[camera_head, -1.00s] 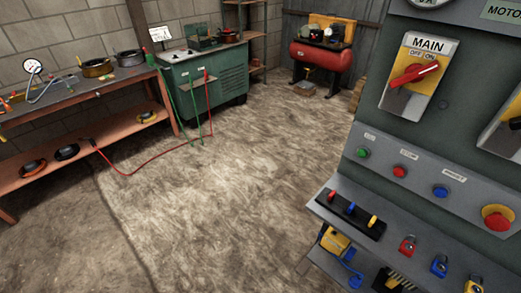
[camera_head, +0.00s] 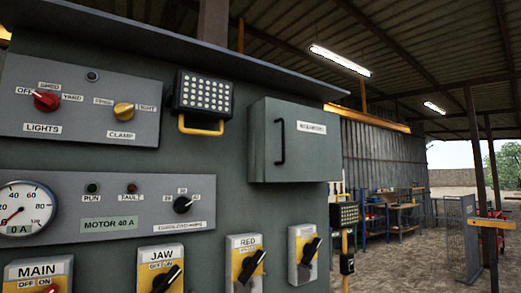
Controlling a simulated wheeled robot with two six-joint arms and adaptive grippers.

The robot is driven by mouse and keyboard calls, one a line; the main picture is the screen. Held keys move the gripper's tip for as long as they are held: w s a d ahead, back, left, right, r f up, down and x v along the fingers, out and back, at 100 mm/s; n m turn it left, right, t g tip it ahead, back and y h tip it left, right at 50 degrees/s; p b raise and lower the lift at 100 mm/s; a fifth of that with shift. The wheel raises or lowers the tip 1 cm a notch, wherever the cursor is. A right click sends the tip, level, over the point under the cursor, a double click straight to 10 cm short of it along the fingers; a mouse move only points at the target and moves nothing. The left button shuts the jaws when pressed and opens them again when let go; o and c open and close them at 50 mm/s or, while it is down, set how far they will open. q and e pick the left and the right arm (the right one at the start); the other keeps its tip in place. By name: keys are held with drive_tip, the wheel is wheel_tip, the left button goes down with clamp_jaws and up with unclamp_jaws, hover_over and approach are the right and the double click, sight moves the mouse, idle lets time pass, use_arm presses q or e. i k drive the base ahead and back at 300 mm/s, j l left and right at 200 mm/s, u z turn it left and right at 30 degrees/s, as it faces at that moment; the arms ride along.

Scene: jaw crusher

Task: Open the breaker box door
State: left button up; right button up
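The breaker box is a grey-green box on the right part of the control panel in the head view. Its door (camera_head: 300,150) looks shut. A dark vertical handle (camera_head: 280,142) sits near the door's left edge, and a small white label is to the right of it. Neither of my grippers is in view.
The panel (camera_head: 225,190) also carries a lights and clamp plate (camera_head: 80,135), a lamp with a yellow handle (camera_head: 202,95), a gauge (camera_head: 25,208) and several yellow rotary switches (camera_head: 247,262) below. Open shed floor (camera_head: 410,250) lies to the right.

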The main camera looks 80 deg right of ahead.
sight(302, 144)
drive_tip(key=z, duration=2.95)
